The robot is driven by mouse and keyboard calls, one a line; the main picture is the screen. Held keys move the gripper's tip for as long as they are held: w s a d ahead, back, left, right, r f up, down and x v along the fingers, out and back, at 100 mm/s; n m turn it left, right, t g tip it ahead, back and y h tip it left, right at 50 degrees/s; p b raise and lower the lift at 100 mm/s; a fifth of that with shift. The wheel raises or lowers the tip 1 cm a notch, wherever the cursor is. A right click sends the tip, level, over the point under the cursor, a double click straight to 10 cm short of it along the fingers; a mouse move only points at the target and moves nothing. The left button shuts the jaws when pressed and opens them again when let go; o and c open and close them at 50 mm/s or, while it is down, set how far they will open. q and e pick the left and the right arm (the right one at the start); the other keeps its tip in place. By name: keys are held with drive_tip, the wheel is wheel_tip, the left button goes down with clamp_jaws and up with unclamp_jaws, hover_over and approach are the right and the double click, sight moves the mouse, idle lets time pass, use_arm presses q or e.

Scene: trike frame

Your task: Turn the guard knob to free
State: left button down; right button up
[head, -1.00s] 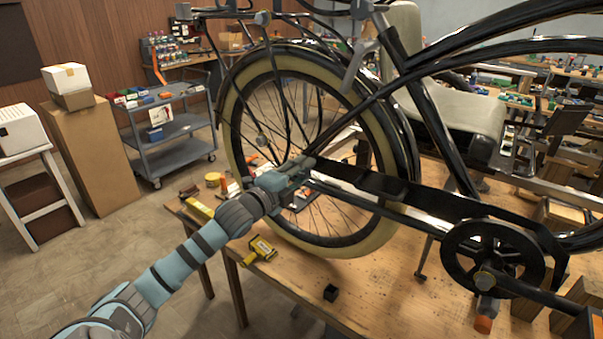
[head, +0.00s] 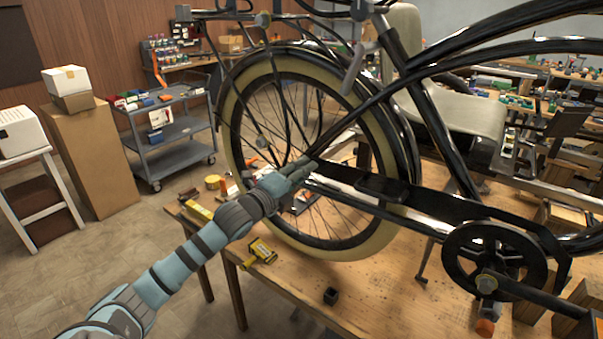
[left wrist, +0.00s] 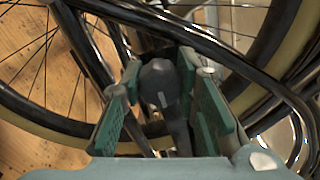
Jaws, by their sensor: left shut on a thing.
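The guard knob (left wrist: 162,85) is a dark round knob with a pale mark on its face, between my left fingers in the left wrist view. My left gripper (head: 306,168) reaches in from the left at the rear wheel hub and is shut on the knob; in the head view the fingers hide the knob. The green finger pads (left wrist: 112,122) stand on both sides of it. The long black chain guard (head: 440,203) runs from the hub to the crank. My right gripper is not in view.
The rear wheel (head: 237,110) and black frame tubes stand close around the gripper. A grey cart (head: 170,155) stands behind.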

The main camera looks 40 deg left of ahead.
use_arm(q)
drive_tip(key=c, duration=1.6)
unclamp_jaws()
drive_tip(key=shift+r, duration=0.25)
drive_tip(key=o, duration=0.3)
drive_tip(key=shift+w, duration=0.1)
drive_tip(key=shift+o, duration=0.4)
drive_tip(key=shift+f, duration=0.15)
